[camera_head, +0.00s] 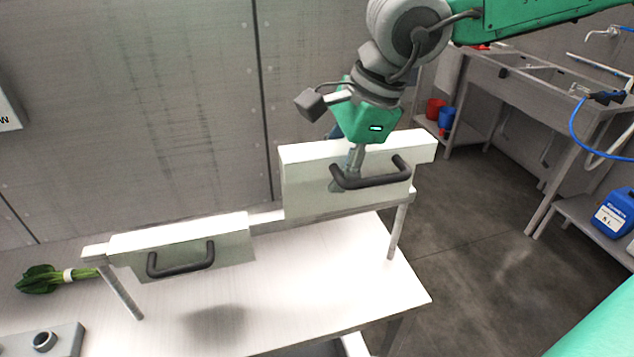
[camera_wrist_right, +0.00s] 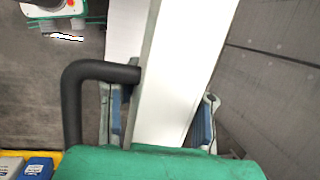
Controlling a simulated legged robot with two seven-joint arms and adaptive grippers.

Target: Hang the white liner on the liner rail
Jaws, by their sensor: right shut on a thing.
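A white liner (camera_head: 308,185) with a dark bar handle is held upright above the right part of the liner rail (camera_head: 268,215). Its lower edge overlaps the rail in the head view; I cannot tell whether they touch. My right gripper (camera_head: 354,165) is shut on the liner's upper part, behind the handle. In the right wrist view, the liner (camera_wrist_right: 185,60) runs between the blue-padded fingers of the gripper (camera_wrist_right: 162,112), with the black handle at left. A second white liner (camera_head: 230,246) with a dark handle hangs on the rail's left part. My left gripper is not visible.
The rail stands on a white table (camera_head: 310,290). Tied greens (camera_head: 45,279) lie at its left, behind a grey block (camera_head: 55,342). A wall is close behind. A sink bench (camera_head: 540,85) and a blue canister (camera_head: 612,213) are at the right. The table front is clear.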

